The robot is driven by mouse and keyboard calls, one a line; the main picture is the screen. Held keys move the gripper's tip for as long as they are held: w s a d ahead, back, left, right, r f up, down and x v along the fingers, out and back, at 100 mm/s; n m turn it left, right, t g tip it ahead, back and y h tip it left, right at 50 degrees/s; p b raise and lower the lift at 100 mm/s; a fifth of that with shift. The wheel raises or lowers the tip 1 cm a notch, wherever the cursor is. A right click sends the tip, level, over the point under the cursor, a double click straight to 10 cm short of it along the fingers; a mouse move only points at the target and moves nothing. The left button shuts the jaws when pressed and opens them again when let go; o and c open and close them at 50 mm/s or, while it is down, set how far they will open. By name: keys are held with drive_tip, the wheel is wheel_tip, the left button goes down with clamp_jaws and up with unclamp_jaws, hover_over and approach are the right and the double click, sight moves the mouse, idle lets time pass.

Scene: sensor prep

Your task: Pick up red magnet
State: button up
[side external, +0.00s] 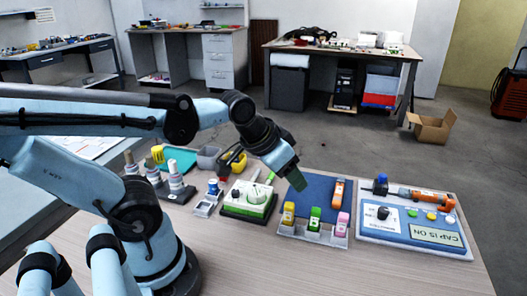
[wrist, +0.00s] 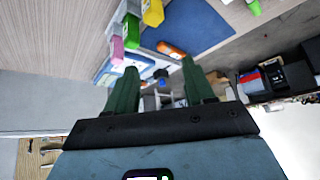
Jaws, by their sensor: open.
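I cannot make out a red magnet for certain in either view. My gripper (side external: 297,180) hangs above the blue mat (side external: 318,190), tilted down to the right. It also shows in the wrist view (wrist: 160,75), where its two green fingers are apart with nothing held between them. In the side view, a yellow block (side external: 288,214), a green block (side external: 315,218) and a pink block (side external: 342,224) stand in a light tray in front of the mat. The pink block (wrist: 117,49) lies beyond the left finger in the wrist view.
A white box with a green base (side external: 248,208) stands left of the mat. A blue-and-white panel (side external: 455,248) with buttons lies at the right. An orange-handled tool (side external: 410,194) lies along its back. Several bottles stand at the left. The table's front is clear.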

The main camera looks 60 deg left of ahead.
drive_tip(key=s+a+f+n+g, duration=0.1)
drive_tip(key=s+a+n+g, duration=0.25)
drive_tip(key=a, duration=0.85)
drive_tip(key=s+a+f+n+g, duration=0.1)
drive_tip(key=s+a+n+g, duration=0.3)
drive_tip(key=a, duration=0.8)
drive_tip(key=shift+n+t, duration=0.45)
drive_tip(key=f, duration=0.2)
drive_tip(key=w+f, duration=0.1)
drive_tip(key=f, duration=0.3)
drive_tip(key=shift+w+a+f, duration=0.2)
drive_tip(key=shift+w+f, duration=0.15)
drive_tip(key=shift+s+a+f, duration=0.1)
drive_tip(key=shift+a+f, duration=0.05)
drive_tip(key=shift+f, duration=2.35)
clamp_jaws()
